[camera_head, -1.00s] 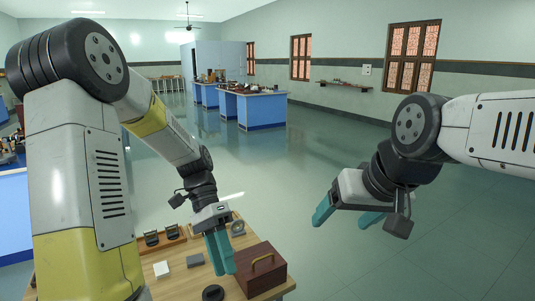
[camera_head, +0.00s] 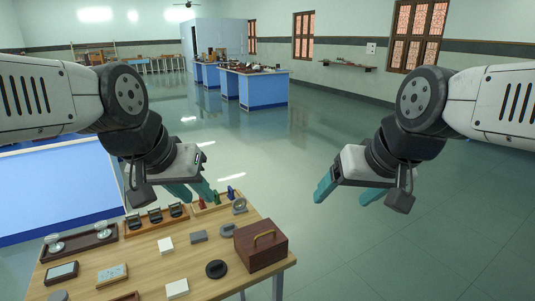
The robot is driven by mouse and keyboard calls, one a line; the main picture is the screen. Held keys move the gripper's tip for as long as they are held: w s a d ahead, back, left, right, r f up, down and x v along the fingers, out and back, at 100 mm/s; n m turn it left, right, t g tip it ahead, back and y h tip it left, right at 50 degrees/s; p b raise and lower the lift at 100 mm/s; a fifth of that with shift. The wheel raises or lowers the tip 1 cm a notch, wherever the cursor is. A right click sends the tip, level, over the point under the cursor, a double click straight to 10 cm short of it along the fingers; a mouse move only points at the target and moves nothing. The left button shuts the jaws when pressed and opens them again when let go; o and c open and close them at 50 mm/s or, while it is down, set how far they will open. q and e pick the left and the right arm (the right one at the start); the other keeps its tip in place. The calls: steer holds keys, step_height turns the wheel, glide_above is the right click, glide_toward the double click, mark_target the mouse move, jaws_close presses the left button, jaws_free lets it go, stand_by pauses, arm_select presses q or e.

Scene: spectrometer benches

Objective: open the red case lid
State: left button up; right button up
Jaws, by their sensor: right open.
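The red case is a dark reddish-brown box (camera_head: 270,255) with a brass handle (camera_head: 264,235) on top. It stands at the right end of the wooden table in the head view, and its lid looks shut. My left gripper (camera_head: 192,192) hangs above the back of the table, up and to the left of the case and apart from it. Its teal fingers are close together, and I cannot tell how far apart they are. My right gripper (camera_head: 345,195) is open and empty, up and to the right of the case, over the floor.
The wooden table (camera_head: 150,262) also holds a black round piece (camera_head: 216,269), a grey block (camera_head: 198,236), white blocks, a rack of dark instruments (camera_head: 156,217) and a tray (camera_head: 80,240). A blue bench (camera_head: 60,190) stands at left. The floor at right is clear.

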arm_select(q)
steer(key=w+d+f+m+g, duration=0.1)
steer(key=w+d+m+g, duration=0.15)
steer(key=w, duration=0.35)
steer(key=m+g+y, duration=0.1)
steer(key=m+g, duration=0.4)
steer(key=m, duration=0.4)
glide_above(262, 241)
step_height(262, 241, down, 24)
steer(key=shift+f, duration=0.1)
steer(key=shift+g, duration=0.25)
steer(key=shift+c, duration=0.2)
jaws_close()
